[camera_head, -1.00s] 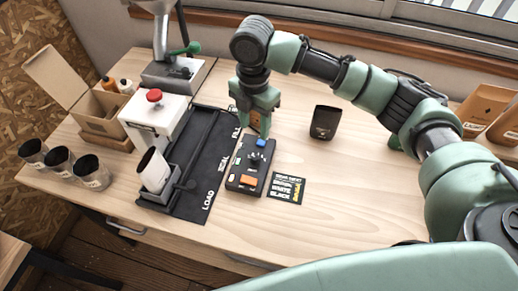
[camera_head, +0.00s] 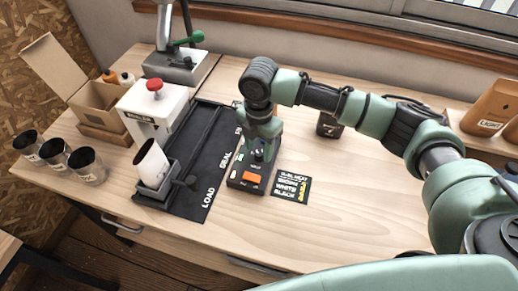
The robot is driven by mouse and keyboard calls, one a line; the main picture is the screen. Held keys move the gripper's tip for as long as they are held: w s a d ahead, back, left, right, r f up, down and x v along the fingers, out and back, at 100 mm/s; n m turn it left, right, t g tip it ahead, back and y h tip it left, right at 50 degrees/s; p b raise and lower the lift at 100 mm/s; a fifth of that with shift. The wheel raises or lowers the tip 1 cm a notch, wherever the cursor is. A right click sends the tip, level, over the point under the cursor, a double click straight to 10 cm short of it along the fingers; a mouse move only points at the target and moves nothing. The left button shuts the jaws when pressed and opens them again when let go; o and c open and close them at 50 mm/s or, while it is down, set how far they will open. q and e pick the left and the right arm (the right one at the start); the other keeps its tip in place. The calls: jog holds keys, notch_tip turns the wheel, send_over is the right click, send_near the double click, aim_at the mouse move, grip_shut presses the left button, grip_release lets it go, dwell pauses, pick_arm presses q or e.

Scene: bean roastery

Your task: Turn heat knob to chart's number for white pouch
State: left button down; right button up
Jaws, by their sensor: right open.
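The white pouch (camera_head: 151,162) leans in a dark cradle (camera_head: 148,190) at the LOAD end of a black track. A black control box (camera_head: 235,182) with an orange button (camera_head: 252,177) stands right of the track. The heat knob is mostly hidden by my right gripper (camera_head: 259,153), which is open, pointing down over the box's middle. I cannot tell whether the fingers touch the knob, or where it points. The chart (camera_head: 291,187), a black card right of the box, lists brown, white and black; its yellow numbers are too small to read. My left gripper is not in view.
A white sealer with a red top knob (camera_head: 155,85) stands behind the cradle. A black pouch (camera_head: 328,124) stands partly behind my right arm. Several cups (camera_head: 87,168) and an open cardboard box (camera_head: 100,108) are at left. The table right of the chart is clear.

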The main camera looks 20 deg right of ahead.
jog(key=shift+f, duration=0.8)
grip_shut()
jog(key=shift+r+m+p, duration=0.2)
jog(key=shift+m+p, duration=0.1)
jog(key=shift+p, duration=0.5)
jog(key=m+p, duration=0.2)
jog(key=p, duration=0.1)
jog(key=shift+a+p, duration=0.1)
jog(key=shift+p, duration=0.2)
jog(key=shift+f+m+p, duration=0.15)
jog(key=shift+m+p, duration=1.25)
jog(key=shift+m, duration=0.2)
